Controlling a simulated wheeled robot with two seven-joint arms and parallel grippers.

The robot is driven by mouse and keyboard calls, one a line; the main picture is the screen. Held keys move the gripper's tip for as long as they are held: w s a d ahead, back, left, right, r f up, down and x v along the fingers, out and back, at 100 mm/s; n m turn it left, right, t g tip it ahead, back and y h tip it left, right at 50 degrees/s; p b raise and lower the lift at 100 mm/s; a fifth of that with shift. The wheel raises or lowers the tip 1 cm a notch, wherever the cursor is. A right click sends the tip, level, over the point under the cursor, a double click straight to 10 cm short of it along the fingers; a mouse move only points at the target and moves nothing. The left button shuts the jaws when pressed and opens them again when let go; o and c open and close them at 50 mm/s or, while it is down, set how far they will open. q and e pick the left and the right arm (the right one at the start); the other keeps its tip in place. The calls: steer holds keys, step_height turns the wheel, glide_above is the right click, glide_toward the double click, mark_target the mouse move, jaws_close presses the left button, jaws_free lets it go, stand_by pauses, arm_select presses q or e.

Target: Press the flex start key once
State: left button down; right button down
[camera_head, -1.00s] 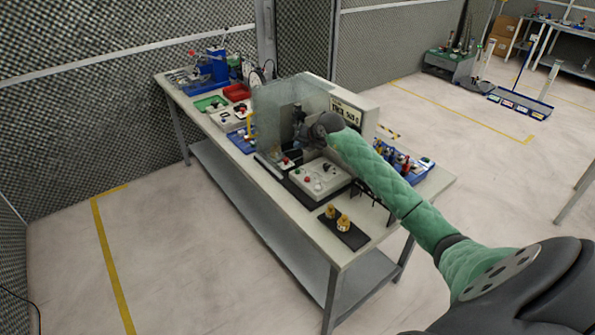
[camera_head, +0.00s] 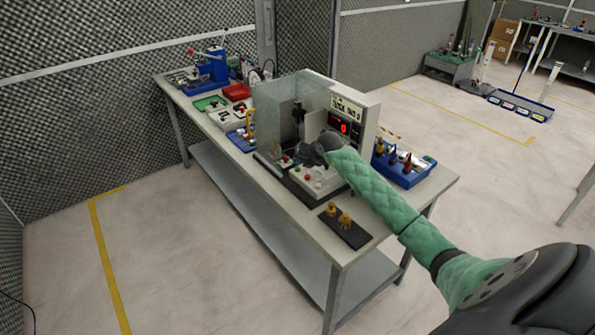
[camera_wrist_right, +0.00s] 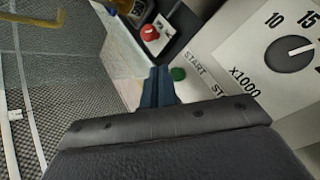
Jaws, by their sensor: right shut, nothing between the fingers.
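The flex tester's control box (camera_head: 322,185) sits on the bench in front of a machine with a clear guard (camera_head: 270,115) and a display (camera_head: 344,127) showing a red 0. In the right wrist view a green key (camera_wrist_right: 178,74) lies beside the printed word START, on the pale panel. My right gripper (camera_wrist_right: 158,80) is shut and empty, its fingertips just left of the green key. I cannot tell whether they touch it. In the head view my right gripper (camera_head: 300,157) is low over the control box and partly covers it. My left gripper is out of view.
A dial (camera_wrist_right: 289,49) marked x1000 is on the same panel, and a red knob (camera_wrist_right: 151,32) is on a separate dark box. A dark mat (camera_head: 343,228) with two brass pieces lies in front. A blue tray (camera_head: 405,170) with tools stands to the right.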

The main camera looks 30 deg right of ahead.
steer(key=shift+f, duration=0.1)
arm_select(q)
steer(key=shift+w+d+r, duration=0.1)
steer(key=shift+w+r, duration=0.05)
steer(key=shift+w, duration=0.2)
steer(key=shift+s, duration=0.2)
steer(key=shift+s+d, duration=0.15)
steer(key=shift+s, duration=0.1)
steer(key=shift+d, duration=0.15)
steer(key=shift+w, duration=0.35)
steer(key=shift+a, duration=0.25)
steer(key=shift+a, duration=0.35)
